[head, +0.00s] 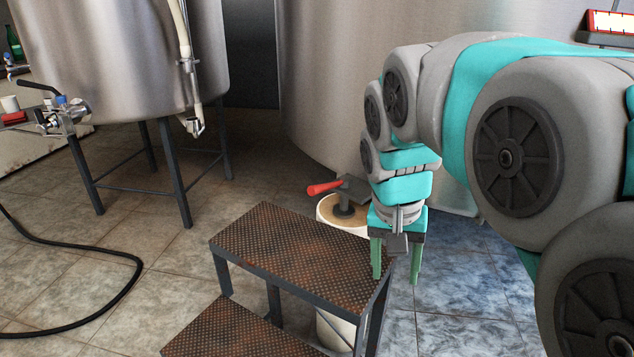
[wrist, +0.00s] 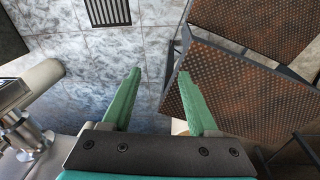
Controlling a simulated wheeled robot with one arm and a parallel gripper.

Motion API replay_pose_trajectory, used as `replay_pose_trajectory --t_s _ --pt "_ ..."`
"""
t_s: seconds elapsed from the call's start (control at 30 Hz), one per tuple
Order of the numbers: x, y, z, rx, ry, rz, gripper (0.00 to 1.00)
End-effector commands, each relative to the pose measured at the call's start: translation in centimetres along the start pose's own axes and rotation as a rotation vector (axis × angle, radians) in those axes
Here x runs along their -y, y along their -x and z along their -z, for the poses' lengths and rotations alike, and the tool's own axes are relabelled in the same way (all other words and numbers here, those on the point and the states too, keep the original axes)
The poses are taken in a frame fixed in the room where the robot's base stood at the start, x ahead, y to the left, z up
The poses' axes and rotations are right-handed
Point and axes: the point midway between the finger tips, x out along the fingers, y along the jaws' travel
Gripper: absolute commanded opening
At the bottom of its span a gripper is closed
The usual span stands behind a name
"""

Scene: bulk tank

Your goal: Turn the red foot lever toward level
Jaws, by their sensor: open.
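The red lever (head: 325,187) shows in the head view, left of my gripper and behind the step stool. Its red end points left and looks slightly lower than its other end, which meets a dark grey block (head: 352,187) on a short post. The post stands over a pale cylindrical foot (head: 328,213), partly hidden by the stool. My gripper (head: 395,280) points down, right of the lever and beside the stool's top step. Its green fingers are apart with nothing between them; they also show in the wrist view (wrist: 158,75). The lever is not visible in the wrist view.
A rusty step stool (head: 290,243) stands in front of the lever; it fills the right of the wrist view (wrist: 235,95). A large steel tank (head: 330,90) rises behind. A smaller legged tank (head: 130,60) and a black hose (head: 125,290) are left. Tiled floor lies between.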

Motion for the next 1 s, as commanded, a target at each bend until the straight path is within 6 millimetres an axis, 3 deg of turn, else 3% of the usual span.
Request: replay_pose_trajectory --t_s 0.03,0.2,0.5,0.7,1.0 --pt "1.3 0.3 1.8 -0.023 -0.027 0.001 0.59" --pt "5.1 2.5 6.7 -0.103 -0.144 0.011 0.59" --pt "12.8 5.9 13.7 -0.233 -0.356 0.074 0.59" --pt "17.1 7.5 16.4 -0.290 -0.472 0.129 0.59" --pt "18.9 8.0 17.3 -0.310 -0.530 0.157 0.59"
